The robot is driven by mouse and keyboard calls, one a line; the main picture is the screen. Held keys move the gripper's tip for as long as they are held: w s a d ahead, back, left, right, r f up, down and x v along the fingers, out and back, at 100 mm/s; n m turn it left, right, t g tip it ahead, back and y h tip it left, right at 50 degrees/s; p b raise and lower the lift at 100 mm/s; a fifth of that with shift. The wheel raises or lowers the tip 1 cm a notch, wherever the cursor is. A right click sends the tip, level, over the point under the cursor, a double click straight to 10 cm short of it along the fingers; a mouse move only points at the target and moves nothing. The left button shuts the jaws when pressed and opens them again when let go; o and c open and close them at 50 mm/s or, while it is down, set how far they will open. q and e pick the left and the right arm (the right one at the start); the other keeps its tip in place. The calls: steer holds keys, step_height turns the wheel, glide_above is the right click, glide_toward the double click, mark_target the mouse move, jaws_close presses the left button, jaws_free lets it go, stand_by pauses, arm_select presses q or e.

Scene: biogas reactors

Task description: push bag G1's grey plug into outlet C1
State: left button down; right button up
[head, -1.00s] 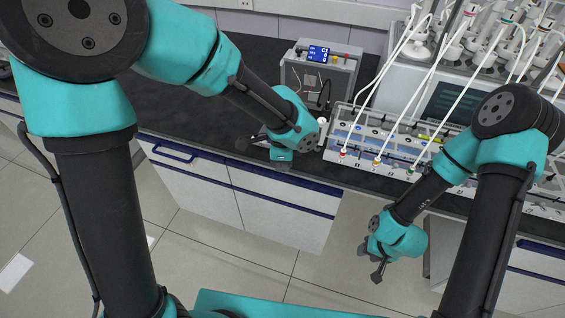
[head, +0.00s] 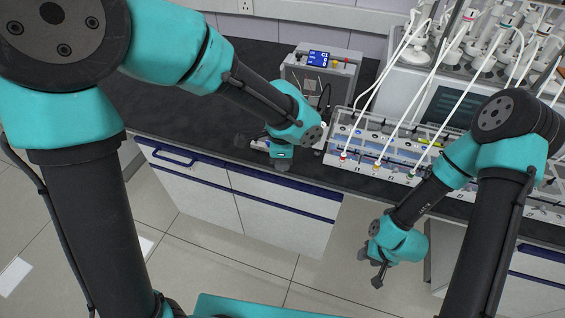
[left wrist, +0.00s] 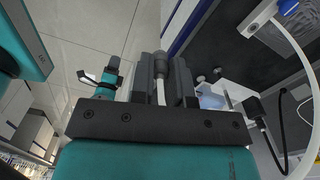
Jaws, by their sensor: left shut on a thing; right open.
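The plug is hidden in the head view. My right gripper (head: 371,268) is open and empty, low in front of the bench. I cannot make out bag G1 or tell which fitting is outlet C1; the grey box (head: 345,78) has a blue display (head: 319,58) reading C1.
A clear rack (head: 385,150) with several white tubes and coloured fittings stands right of the grey box. Behind it stands a bath (head: 400,95) with several flasks. The bench's left part (head: 180,95) is clear.

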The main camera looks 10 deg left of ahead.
arm_select(q)
steer(key=shift+r, duration=2.8)
steer(key=shift+w+d, duration=0.1)
steer(key=shift+w+d, duration=2.65)
steer(key=shift+w, duration=0.3)
steer(key=shift+w+d, duration=2.65)
steer(key=shift+w, duration=0.35)
steer(key=shift+w+d, duration=2.65)
steer(key=shift+w, duration=0.3)
steer(key=shift+f, duration=0.15)
steer(key=shift+f, duration=1.4)
steer(key=shift+f, duration=0.4)
